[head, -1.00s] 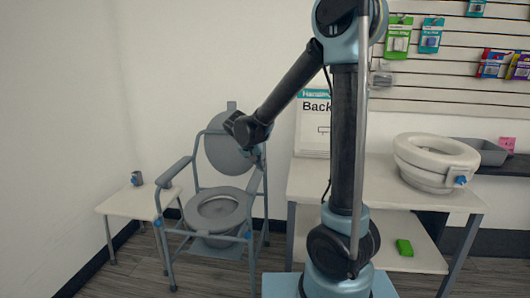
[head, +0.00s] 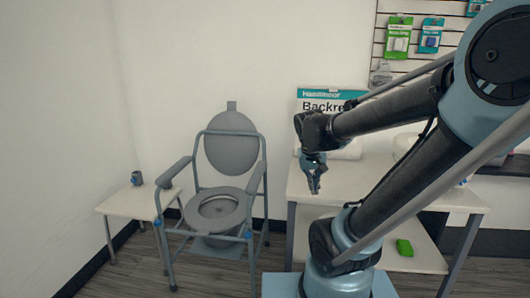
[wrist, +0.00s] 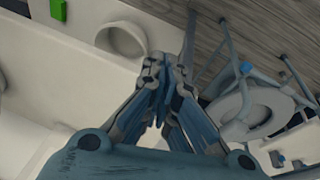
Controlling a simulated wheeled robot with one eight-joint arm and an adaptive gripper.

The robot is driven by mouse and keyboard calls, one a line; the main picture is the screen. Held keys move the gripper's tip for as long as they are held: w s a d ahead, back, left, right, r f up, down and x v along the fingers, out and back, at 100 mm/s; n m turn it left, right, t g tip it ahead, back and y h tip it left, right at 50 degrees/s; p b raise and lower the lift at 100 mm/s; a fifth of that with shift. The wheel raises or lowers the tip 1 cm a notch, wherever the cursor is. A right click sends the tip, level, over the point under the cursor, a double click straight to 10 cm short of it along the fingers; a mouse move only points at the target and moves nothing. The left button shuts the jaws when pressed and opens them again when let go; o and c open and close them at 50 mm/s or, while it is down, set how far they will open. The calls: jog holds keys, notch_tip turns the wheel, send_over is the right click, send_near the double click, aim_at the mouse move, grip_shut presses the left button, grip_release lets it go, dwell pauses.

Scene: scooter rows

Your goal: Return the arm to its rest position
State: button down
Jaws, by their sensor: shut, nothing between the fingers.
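My gripper (head: 315,188) is shut and empty. In the head view it points down near the left end of the white table (head: 430,196), in front of the backrest box. My arm is bent, reaching from its base at the bottom centre up to the right and back left to the gripper. In the wrist view the fingertips (wrist: 168,62) meet, with the table top to their left and the commode chair to their right.
A grey commode chair (head: 222,206) stands left of the table. A green block (head: 404,248) lies on the lower shelf. A backrest box (head: 325,98) stands behind. A raised toilet seat is mostly hidden by my arm.

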jog(key=s+d+f+y, duration=0.1)
jog(key=s+f, duration=0.4)
jog(key=s, duration=0.6)
jog(key=shift+d+f+y, duration=0.3)
jog(key=shift+d+y, duration=0.1)
jog(key=shift+d, duration=0.05)
jog(key=shift+s, duration=0.1)
jog(key=shift+w+f, duration=0.2)
jog(key=shift+w, duration=0.25)
jog(key=shift+s, duration=0.15)
